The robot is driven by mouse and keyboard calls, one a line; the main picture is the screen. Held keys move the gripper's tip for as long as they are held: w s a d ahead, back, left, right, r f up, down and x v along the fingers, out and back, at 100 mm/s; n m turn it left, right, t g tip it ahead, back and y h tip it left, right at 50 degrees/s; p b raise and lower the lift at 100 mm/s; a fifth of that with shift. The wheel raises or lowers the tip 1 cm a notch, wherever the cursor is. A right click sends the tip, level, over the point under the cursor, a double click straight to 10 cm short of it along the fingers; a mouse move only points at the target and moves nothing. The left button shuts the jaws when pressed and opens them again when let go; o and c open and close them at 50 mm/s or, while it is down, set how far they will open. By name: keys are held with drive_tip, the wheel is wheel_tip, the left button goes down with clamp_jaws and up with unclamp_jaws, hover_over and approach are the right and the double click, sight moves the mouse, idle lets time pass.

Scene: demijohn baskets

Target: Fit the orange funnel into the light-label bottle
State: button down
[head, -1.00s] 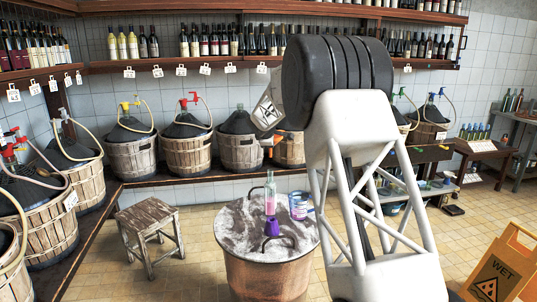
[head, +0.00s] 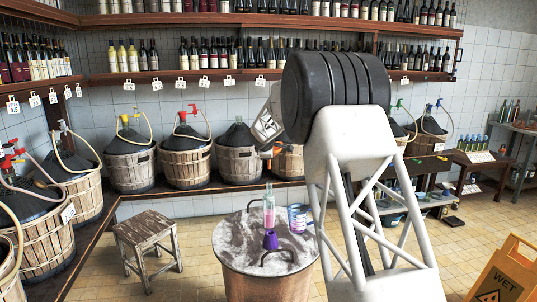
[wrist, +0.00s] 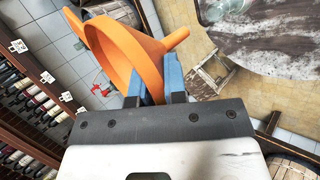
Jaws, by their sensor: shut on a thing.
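My gripper (wrist: 153,84) is shut on the orange funnel (wrist: 132,48). Its blue fingers pinch the funnel wall; the wide mouth faces left and the spout points to the upper right in the wrist view. In the head view a small part of the orange funnel (head: 267,153) shows beside my arm, high above and behind the barrel table; my fingers are hidden there. A slim clear bottle (head: 269,207) with pink in its lower part stands upright on the barrel table (head: 235,232). Its label is too small to tell. The funnel is well apart from this bottle.
A wooden stool (head: 147,232) is left of the table. Basketed demijohns (head: 186,157) line the wall bench.

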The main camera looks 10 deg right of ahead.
drive_tip(key=shift+f, duration=2.95)
drive_tip(key=shift+f, duration=2.8)
idle(1.1)
drive_tip(key=c, duration=1.1)
unclamp_jaws()
drive_tip(key=shift+r, duration=0.1)
